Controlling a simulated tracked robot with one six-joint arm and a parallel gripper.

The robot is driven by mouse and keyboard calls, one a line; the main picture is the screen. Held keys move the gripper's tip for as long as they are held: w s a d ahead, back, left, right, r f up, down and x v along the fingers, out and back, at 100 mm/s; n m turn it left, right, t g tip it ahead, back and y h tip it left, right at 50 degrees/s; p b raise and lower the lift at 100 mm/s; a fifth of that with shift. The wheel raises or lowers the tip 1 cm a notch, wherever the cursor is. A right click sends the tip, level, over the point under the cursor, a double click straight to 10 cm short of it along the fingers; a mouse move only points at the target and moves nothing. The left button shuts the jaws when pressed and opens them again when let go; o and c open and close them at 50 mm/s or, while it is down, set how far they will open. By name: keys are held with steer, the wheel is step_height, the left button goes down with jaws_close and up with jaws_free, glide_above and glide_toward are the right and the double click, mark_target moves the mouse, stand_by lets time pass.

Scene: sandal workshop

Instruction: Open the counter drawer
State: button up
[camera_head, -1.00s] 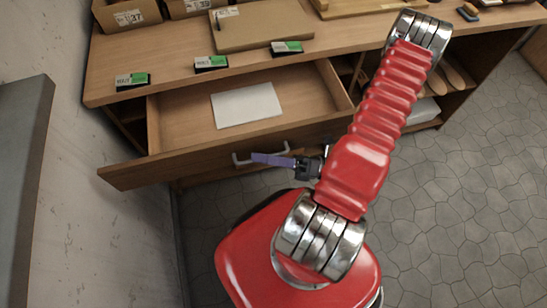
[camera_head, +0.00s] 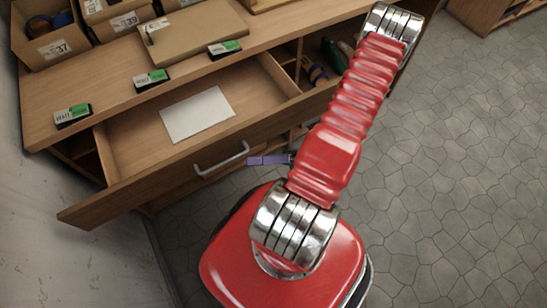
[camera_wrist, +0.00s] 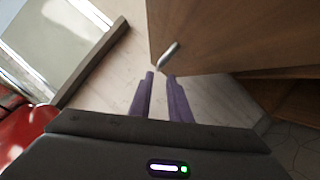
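The counter drawer (camera_head: 110,204) is wooden and stands pulled out from the counter (camera_head: 92,88), with its inside showing from above. A white flat sheet or panel (camera_head: 197,113) lies in it. Its silver bar handle (camera_head: 221,160) is on the front panel; a metal handle also shows in the wrist view (camera_wrist: 168,53). My gripper (camera_head: 250,160) has purple fingers and is beside the handle's right end in the head view. In the wrist view the fingers (camera_wrist: 160,75) are apart with nothing between them, just below the handle. Whether a finger touches the handle cannot be told.
Labelled cards (camera_head: 151,79) stand along the counter's front edge. Cardboard boxes (camera_head: 48,47) and a flat brown box (camera_head: 194,32) lie behind them. A wall (camera_head: 40,220) is close on the left. The stone floor (camera_head: 450,160) on the right is clear.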

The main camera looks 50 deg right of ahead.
steer(key=v, duration=0.5)
stand_by(0.7)
